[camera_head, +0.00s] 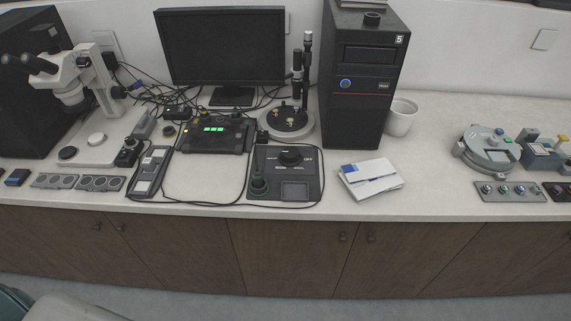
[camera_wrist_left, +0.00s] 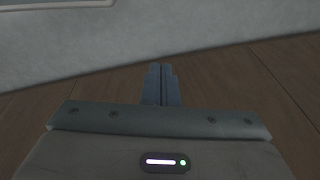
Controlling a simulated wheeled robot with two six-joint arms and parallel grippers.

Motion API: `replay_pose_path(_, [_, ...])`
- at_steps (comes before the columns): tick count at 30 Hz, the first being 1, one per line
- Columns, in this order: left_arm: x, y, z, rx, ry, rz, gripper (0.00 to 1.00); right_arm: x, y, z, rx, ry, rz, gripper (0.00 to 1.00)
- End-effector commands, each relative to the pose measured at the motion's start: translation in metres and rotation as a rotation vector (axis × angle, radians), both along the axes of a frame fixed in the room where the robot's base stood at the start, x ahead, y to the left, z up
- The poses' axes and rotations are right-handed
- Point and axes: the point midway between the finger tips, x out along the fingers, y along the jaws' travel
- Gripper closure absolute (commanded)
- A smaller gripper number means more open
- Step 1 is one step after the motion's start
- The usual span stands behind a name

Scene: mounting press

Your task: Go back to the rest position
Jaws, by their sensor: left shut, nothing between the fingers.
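My left gripper (camera_wrist_left: 161,84) shows in the left wrist view with its two dark fingers together and nothing between them. It points at the brown wooden cabinet front (camera_wrist_left: 240,85) and touches nothing that I can see. In the head view neither gripper shows. A grey rounded piece at the bottom left corner of that view looks like part of my own body. My right gripper is in neither view.
The white counter (camera_head: 440,150) holds a microscope (camera_head: 75,80), a monitor (camera_head: 222,48), control boxes with loose cables, a black tower (camera_head: 360,80), white booklets (camera_head: 370,178) and a round grey device (camera_head: 487,150). The grey floor (camera_head: 200,303) before the cabinets looks clear.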

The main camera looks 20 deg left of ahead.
Motion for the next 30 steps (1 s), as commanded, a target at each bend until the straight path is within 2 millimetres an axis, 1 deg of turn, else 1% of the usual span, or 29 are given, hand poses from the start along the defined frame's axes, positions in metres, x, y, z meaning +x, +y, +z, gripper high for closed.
replay_pose_path(1, [-0.016,0.002,-0.030,-0.001,0.019,0.004,1.00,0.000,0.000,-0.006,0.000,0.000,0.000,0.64])
replay_pose_path(2, [-0.026,0.003,-0.044,-0.002,0.024,0.006,1.00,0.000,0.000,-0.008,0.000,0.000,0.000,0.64])
replay_pose_path(3, [-0.039,0.004,-0.061,-0.003,0.034,0.007,1.00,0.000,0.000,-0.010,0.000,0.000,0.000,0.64])
replay_pose_path(5, [-0.059,0.005,-0.086,-0.004,0.043,0.011,1.00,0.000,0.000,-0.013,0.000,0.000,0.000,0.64])
replay_pose_path(6, [-0.074,0.005,-0.100,-0.005,0.052,0.013,1.00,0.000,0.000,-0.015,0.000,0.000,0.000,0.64])
replay_pose_path(9, [-0.106,0.006,-0.128,-0.007,0.066,0.016,1.00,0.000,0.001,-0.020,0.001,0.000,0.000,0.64])
replay_pose_path(12, [-0.132,0.007,-0.146,-0.007,0.078,0.019,1.00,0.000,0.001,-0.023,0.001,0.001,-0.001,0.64])
replay_pose_path(15, [-0.149,0.007,-0.155,-0.009,0.084,0.021,1.00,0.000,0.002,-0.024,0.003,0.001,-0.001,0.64])
replay_pose_path(18, [-0.157,0.007,-0.159,-0.009,0.086,0.021,1.00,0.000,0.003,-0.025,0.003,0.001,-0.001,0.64])
replay_pose_path(30, [-0.158,0.007,-0.159,-0.009,0.086,0.021,1.00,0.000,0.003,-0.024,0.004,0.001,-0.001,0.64])
